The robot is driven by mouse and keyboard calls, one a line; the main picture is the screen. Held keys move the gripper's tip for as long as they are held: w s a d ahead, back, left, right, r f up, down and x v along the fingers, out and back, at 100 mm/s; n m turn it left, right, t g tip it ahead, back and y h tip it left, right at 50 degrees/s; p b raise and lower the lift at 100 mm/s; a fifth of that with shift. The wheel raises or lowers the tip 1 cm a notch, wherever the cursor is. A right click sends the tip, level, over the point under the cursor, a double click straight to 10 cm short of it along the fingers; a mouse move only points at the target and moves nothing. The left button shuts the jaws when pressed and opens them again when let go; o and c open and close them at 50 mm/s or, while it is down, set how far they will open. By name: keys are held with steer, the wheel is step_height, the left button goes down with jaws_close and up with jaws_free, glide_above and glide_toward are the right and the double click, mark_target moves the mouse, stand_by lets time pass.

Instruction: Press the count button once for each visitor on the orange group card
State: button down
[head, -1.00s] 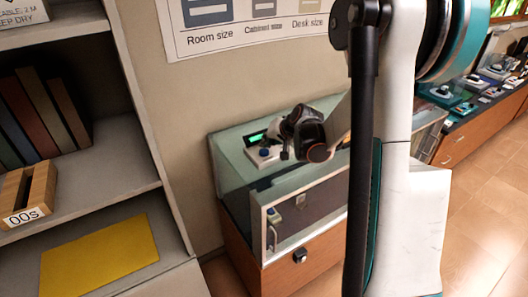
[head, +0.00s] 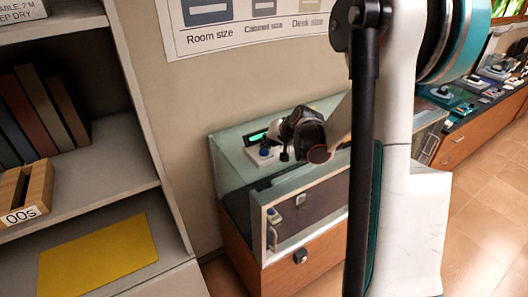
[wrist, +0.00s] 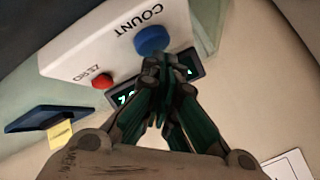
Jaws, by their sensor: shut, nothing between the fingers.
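The white counter box (wrist: 110,40) lies below my gripper in the wrist view, with a blue COUNT button (wrist: 151,40) and a small red ZERO button (wrist: 102,81). My gripper (wrist: 162,62) is shut and empty. Its fingertips overlap the near edge of the blue button in the picture; I cannot tell whether they touch it. The fingers hide most of the lit display (wrist: 122,97), so its number is not readable. In the head view the counter box (head: 258,157) sits on the glass case, with my gripper (head: 285,153) over it. I see no card that is clearly orange.
A blue holder (wrist: 45,117) with a yellowish card (wrist: 60,134) lies beside the counter box. The glass case (head: 228,168) stands between a grey shelf (head: 130,125) and more exhibits at the right. A yellow sheet (head: 100,258) lies on the lower shelf.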

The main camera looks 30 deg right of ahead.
steer(key=shift+f+b, duration=0.45)
stand_by(0.5)
steer(key=shift+r, duration=0.1)
steer(key=shift+r+p, duration=0.45)
steer(key=shift+r, duration=0.35)
steer(key=shift+r+p, duration=1.55)
steer(key=shift+r, duration=1)
